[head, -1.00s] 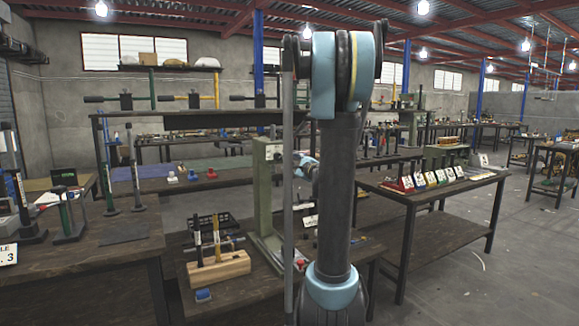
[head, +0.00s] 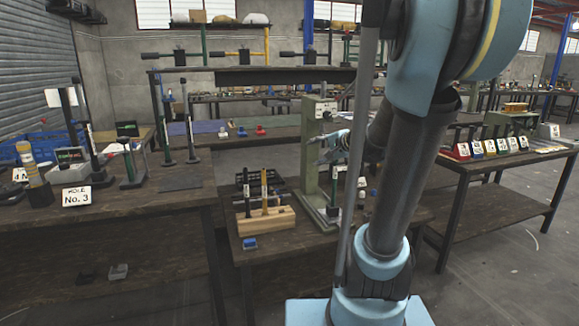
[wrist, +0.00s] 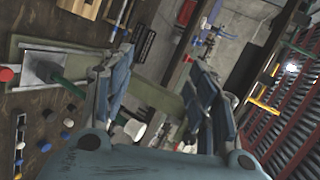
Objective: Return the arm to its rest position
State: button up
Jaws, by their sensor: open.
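My arm (head: 400,190) rises large and close at the right of centre in the head view. A light blue part of it also shows beside the green press (head: 317,150), where my fingers are too small to make out. In the wrist view my gripper (wrist: 160,62) is open, with its two blue-grey fingers well apart and nothing held between them. The press shows there as a tilted green band behind the fingers.
A wooden block with upright tools (head: 266,221) stands on the middle bench, with a small blue piece (head: 249,243) in front. A "No. 3" sign (head: 76,196) stands on the left bench. Numbered stands (head: 490,147) line the right table. Floor is clear at right.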

jog(key=s+f+n+g+h, duration=0.25)
jog(key=s+f, duration=0.25)
jog(key=s, duration=0.3)
jog(key=s+f+n+g+h, duration=0.1)
jog(key=s+f+n+g, duration=0.1)
jog(key=s+f+n, duration=0.4)
jog(key=s+d+f+n+g+h, duration=0.1)
jog(key=s+d+f+g+h, duration=0.1)
jog(key=s, duration=0.5)
jog(key=s+d+f+n+g+h, duration=0.1)
jog(key=s+d+f+h, duration=0.1)
jog(key=s+d+f, duration=0.2)
jog(key=s+d, duration=0.2)
jog(key=s, duration=0.2)
jog(key=shift+g, duration=0.35)
jog(key=shift+w+f, duration=0.25)
jog(key=shift+w, duration=0.25)
